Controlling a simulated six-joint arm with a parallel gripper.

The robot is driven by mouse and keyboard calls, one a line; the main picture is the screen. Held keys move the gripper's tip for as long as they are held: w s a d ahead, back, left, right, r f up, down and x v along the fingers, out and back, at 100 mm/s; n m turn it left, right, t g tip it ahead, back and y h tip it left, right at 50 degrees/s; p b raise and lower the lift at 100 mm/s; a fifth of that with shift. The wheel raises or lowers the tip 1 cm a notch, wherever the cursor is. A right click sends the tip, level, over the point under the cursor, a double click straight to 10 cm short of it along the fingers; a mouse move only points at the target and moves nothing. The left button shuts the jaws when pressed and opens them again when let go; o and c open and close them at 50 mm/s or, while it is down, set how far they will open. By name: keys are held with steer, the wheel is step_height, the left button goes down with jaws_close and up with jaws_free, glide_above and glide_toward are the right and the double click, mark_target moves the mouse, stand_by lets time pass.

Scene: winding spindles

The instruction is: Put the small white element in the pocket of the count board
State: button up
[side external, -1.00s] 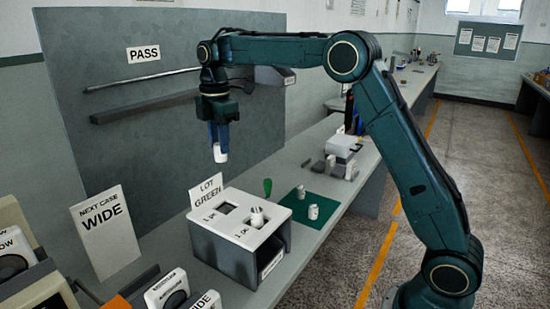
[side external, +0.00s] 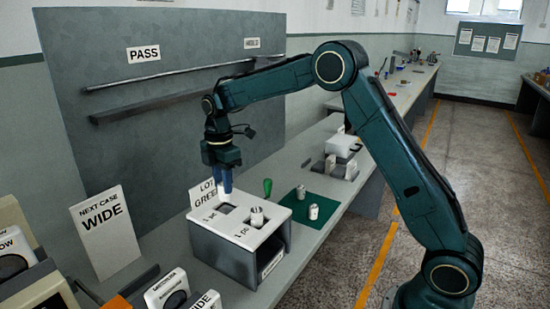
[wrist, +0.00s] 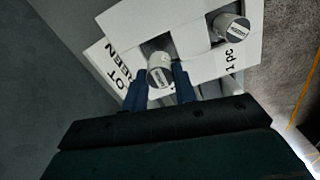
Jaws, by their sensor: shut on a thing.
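The count board (side external: 238,232) is a grey box with a white top, two square pockets and a LOT GREEN card at its back. My gripper (side external: 225,188) points down over its left pocket, with blue fingers on either side of a small white element (wrist: 159,77). In the wrist view the element's round labelled end shows between the fingertips (wrist: 160,88), by the dark opening of that pocket (wrist: 152,47). I cannot tell how far the element is inside it. A second white element (side external: 256,217) stands in the right pocket, also seen in the wrist view (wrist: 230,27).
Two more white elements stand on a green mat (side external: 297,218) right of the board, one of them here (side external: 313,212). A green-handled thing (side external: 267,187) is behind the board. A NEXT CASE WIDE sign (side external: 103,225) stands at left. Labelled cases (side external: 167,290) are in front.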

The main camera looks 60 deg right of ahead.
steer(key=shift+f, duration=1.9)
steer(key=shift+f, duration=0.1)
steer(key=o, duration=0.9)
steer(key=shift+o, duration=0.2)
step_height(320, 180, up, 12)
steer(key=shift+f, duration=0.25)
steer(key=shift+r, duration=0.4)
